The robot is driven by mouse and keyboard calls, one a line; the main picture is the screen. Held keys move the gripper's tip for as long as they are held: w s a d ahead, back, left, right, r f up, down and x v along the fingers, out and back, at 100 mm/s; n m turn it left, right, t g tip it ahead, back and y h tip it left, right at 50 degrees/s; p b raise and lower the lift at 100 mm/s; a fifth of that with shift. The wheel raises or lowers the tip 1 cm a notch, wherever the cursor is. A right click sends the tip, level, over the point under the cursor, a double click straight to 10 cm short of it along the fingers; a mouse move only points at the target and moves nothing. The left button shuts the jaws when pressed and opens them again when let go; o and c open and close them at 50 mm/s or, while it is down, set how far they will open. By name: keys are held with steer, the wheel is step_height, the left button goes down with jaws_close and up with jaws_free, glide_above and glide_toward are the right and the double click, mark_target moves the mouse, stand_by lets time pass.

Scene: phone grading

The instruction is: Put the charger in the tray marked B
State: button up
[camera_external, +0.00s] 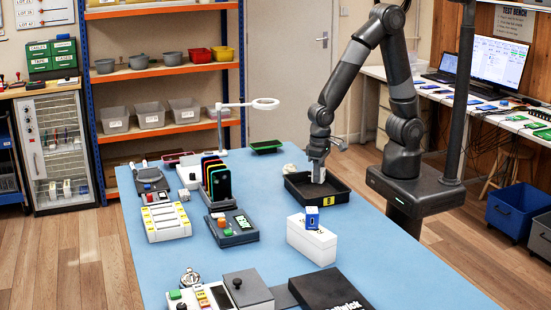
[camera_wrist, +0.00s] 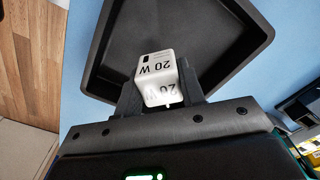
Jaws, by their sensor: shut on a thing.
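The charger (camera_wrist: 157,72) is a small white block marked "20 W". My gripper (camera_wrist: 160,88) is shut on it, with a dark finger on each side. In the external view my gripper (camera_external: 317,172) points down over the black tray (camera_external: 334,194), and the charger shows only as a small pale patch at the fingertips. The tray is open and shallow, with a yellow label on its front wall; the letter is too small to read surely. The black tray (camera_wrist: 248,35) also lies beyond the charger in the wrist view. I cannot tell whether the charger touches its floor.
A white box (camera_external: 312,243) with a blue item on top stands in front of the tray. A white round object (camera_external: 290,169) sits behind it, and a green tray (camera_external: 266,146) lies farther back. A rack of phones (camera_external: 216,182) stands left. The blue table is clear right of the tray.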

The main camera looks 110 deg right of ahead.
steer(key=shift+w+a+f, duration=0.1)
steer(key=shift+a+f, duration=0.1)
steer(key=shift+f, duration=1.95)
steer(key=shift+f, duration=0.1)
steer(key=o, duration=1)
